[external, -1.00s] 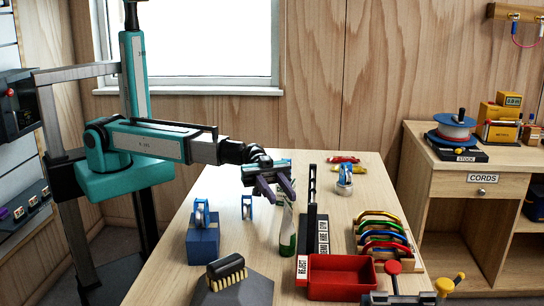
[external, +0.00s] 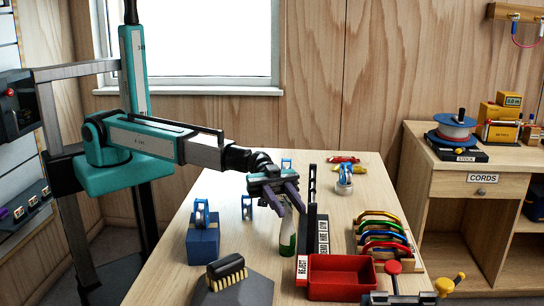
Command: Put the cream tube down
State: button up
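The cream tube (external: 287,239), white with a green lower end, stands about upright on the workbench, left of the black labelled rack. My gripper (external: 287,210) is at the tube's upper part, with its dark fingers apart on either side of it.
A red tray (external: 342,290) marked reject and the black labelled rack (external: 311,236) stand close on the right. A blue block (external: 203,243) and a brush (external: 226,271) are at the left. Bare bench lies left of the tube.

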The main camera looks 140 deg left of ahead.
dwell(0.5)
grip_shut()
